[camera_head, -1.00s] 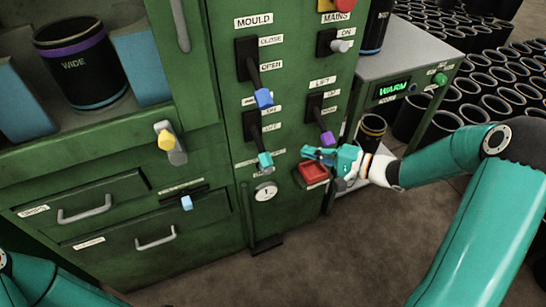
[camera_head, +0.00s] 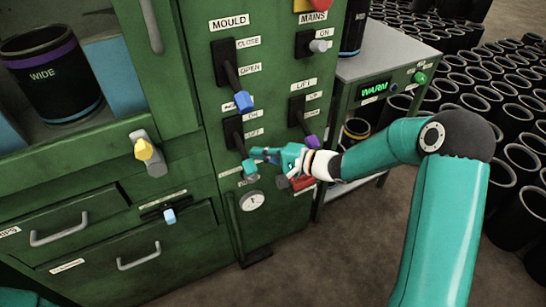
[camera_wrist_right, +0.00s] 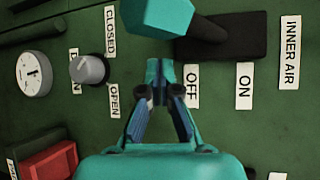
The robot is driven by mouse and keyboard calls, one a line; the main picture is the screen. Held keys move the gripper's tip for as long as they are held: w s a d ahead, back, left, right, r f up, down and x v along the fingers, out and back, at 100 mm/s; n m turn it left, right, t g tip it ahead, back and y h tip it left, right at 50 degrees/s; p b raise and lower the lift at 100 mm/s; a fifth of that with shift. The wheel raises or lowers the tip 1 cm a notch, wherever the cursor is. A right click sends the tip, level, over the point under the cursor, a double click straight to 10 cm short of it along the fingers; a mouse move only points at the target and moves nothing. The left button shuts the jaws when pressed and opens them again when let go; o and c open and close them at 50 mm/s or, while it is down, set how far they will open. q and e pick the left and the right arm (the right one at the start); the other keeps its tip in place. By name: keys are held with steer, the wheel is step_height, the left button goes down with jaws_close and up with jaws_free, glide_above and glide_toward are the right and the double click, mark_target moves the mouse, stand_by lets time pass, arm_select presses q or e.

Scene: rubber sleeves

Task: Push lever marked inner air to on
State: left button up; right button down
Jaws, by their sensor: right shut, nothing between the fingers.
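The inner air lever has a teal knob (camera_head: 250,168) on a black plate (camera_head: 233,131), at the lower left of the green panel. In the right wrist view the teal knob (camera_wrist_right: 158,14) is at the top, on the OFF side of its black plate (camera_wrist_right: 235,38). The labels OFF, ON and INNER AIR (camera_wrist_right: 290,52) are readable there. My right gripper (camera_head: 262,153) is shut and empty, its tips close beside the knob. The tips (camera_wrist_right: 160,70) sit just below the knob in the wrist view; contact cannot be told. My left gripper is out of view.
A blue-tipped lever (camera_head: 243,101) is above and a purple-tipped lever (camera_head: 311,142) to the right. A gauge (camera_head: 252,201) is below. A grey knob (camera_wrist_right: 88,68) and red box (camera_wrist_right: 48,163) are near the gripper.

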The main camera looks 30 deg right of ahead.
steer(key=shift+s+a+r+b, duration=0.15)
steer(key=shift+s+a+r, duration=0.2)
steer(key=shift+s, duration=0.3)
steer(key=shift+s+a+r+b, duration=0.15)
steer(key=shift+s+a, duration=0.25)
steer(key=shift+s, duration=0.2)
steer(key=shift+f, duration=0.1)
